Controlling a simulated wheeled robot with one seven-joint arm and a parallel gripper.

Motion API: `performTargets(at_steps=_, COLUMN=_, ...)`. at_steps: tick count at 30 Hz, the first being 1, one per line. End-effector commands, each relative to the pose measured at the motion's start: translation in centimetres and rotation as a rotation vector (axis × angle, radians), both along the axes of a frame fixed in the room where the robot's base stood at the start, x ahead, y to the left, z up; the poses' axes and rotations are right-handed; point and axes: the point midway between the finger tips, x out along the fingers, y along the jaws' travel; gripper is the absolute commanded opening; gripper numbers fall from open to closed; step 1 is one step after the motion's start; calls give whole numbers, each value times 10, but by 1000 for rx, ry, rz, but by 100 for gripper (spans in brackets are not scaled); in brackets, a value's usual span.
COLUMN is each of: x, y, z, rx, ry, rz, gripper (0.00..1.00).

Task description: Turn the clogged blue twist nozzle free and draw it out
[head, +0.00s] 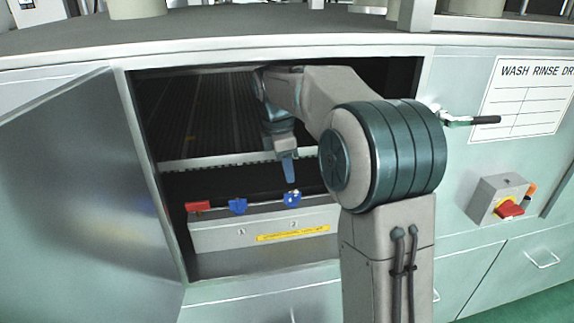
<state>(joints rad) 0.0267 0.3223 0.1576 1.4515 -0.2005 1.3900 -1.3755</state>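Two small blue nozzles sit on top of a grey manifold box (265,233) inside the open cabinet. One blue nozzle (237,206) is above the mark at the left. The other blue nozzle (292,198) is to its right and shows small white specks. I cannot tell for sure from this view which one is clogged. My gripper (289,180) points down just above the right blue nozzle, with a small gap seen between them. The fingers overlap in this view, so their opening is hidden. My arm hides the box's right end.
A red part (198,206) sits at the box's left end. The cabinet door (90,180) stands open at the left. A dark ribbed conveyor (210,115) lies behind. The opening's frame surrounds my arm. A red switch (509,208) and a black-handled lever (485,120) are at the right.

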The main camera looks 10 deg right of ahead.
Motion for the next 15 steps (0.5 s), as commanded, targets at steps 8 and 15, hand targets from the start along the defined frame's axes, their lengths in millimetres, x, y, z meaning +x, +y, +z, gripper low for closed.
performTargets(at_steps=8, x=6, y=-4, z=-19, rx=-3, ry=12, rz=35, gripper=35)
performTargets(at_steps=15, x=5, y=-9, z=-55, rx=-3, ry=11, rz=34, gripper=35)
